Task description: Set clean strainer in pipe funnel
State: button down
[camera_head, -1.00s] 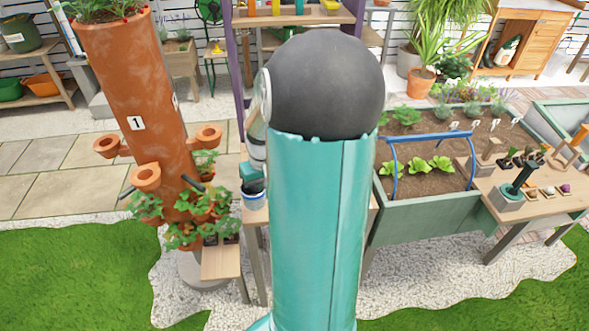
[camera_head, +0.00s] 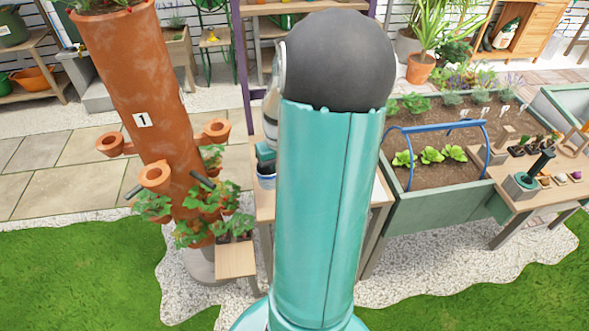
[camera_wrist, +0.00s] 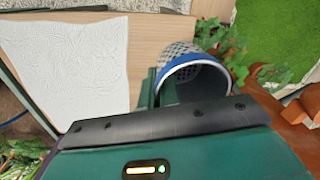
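The strainer is a small mesh cup with a blue rim band; it shows in the wrist view (camera_wrist: 190,62) and, small, in the head view (camera_head: 266,181). My gripper (camera_wrist: 175,95) has one finger outside the strainer's wall and one inside its mouth, and appears shut on the rim. In the head view my gripper (camera_head: 265,155) is partly hidden behind my arm, with the strainer just below it, over the wooden table by the planter tower.
A terracotta planter tower (camera_head: 140,75) with side cups and leafy plants stands close left of the strainer. A white cloth (camera_wrist: 65,60) lies on the wooden table (camera_wrist: 148,40). A green raised bed (camera_head: 435,210) with a blue hoop is at right. Lawn lies in front.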

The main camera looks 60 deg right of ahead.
jog(key=d+f, duration=0.2)
jog(key=d, duration=0.1)
jog(key=w+d+f, duration=0.1)
jog(key=d+f, duration=0.2)
jog(key=w+d+f, duration=0.1)
jog(key=d+f, duration=0.1)
jog(key=d, duration=0.1)
jog(key=shift+f, duration=0.15)
jog(key=shift+d+f, duration=0.35)
jog(key=shift+f, duration=0.05)
jog(key=shift+d+f, duration=0.1)
jog(key=shift+f, duration=1.5)
jog(key=shift+f, duration=0.15)
jog(key=c, duration=1.6)
grip_release()
jog(key=shift+c, duration=0.2)
notch_tip(320, 180, up, 12)
jog(key=shift+d, duration=0.25)
